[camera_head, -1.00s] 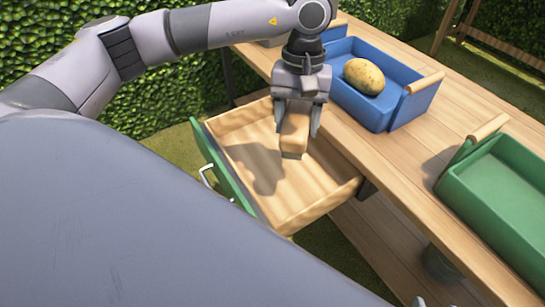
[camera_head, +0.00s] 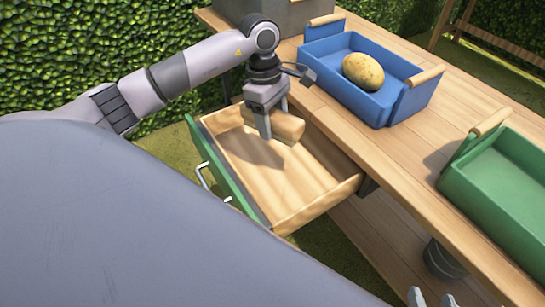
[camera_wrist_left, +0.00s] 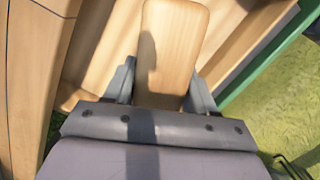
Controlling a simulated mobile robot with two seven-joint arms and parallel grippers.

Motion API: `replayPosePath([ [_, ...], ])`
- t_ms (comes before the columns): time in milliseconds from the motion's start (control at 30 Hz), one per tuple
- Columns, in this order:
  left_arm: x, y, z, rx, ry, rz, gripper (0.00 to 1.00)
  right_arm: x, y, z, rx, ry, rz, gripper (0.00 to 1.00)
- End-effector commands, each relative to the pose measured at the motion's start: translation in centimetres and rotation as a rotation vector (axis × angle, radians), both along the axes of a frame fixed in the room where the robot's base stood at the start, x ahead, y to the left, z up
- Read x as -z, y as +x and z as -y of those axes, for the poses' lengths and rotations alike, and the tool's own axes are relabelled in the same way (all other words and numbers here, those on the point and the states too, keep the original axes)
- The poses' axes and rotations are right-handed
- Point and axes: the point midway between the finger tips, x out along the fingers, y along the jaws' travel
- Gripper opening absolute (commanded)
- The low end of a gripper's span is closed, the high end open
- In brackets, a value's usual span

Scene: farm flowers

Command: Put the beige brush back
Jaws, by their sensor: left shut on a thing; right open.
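My left gripper (camera_head: 266,120) is shut on the beige brush (camera_head: 288,126), a wooden block shape, over the back part of the open drawer (camera_head: 330,200). In the left wrist view the brush (camera_wrist_left: 172,50) sits between the two fingers of the left gripper (camera_wrist_left: 160,85). Its bristles are not visible. The drawer has a green front (camera_head: 222,172) with a metal handle and an empty wooden floor; a shadow falls on it. I cannot tell whether the brush touches the drawer. My right gripper (camera_head: 432,299) shows only as fingertips at the bottom edge and is open.
A blue tray (camera_head: 320,47) holding a potato (camera_head: 363,71) stands on the wooden table (camera_head: 410,150) beside the drawer. A green tray (camera_head: 505,185) stands further right. A grey box (camera_head: 290,17) is at the back. A pot (camera_head: 442,260) is under the table.

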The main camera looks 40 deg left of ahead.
Motion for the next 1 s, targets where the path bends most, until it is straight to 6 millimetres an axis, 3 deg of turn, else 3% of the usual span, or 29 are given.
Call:
replayPosePath([
  [33,1.9,-0.1,0.0,-0.001,-0.001,-0.004,0.27,0.4,0.3,-0.3,-0.003,0.017,0.004,0.54],
  [100,3.7,-0.1,0.0,0.001,0.0,-0.004,0.27,0.5,0.4,-0.6,-0.007,0.038,0.002,0.54],
  [233,6.0,0.0,0.0,0.002,0.0,-0.001,0.27,0.7,0.5,-1.0,-0.014,0.071,-0.002,0.54],
  [467,7.7,0.0,0.0,0.001,0.0,0.001,0.27,0.8,0.7,-1.4,-0.018,0.094,-0.005,0.54],
  [733,11.4,0.0,0.0,0.001,-0.001,0.0,0.27,1.3,0.9,-2.1,-0.03,0.14,-0.008,0.54],
  [1000,11.5,0.0,0.0,0.003,0.0,0.002,0.27,1.1,0.9,-2.2,-0.033,0.149,-0.01,0.54],
])
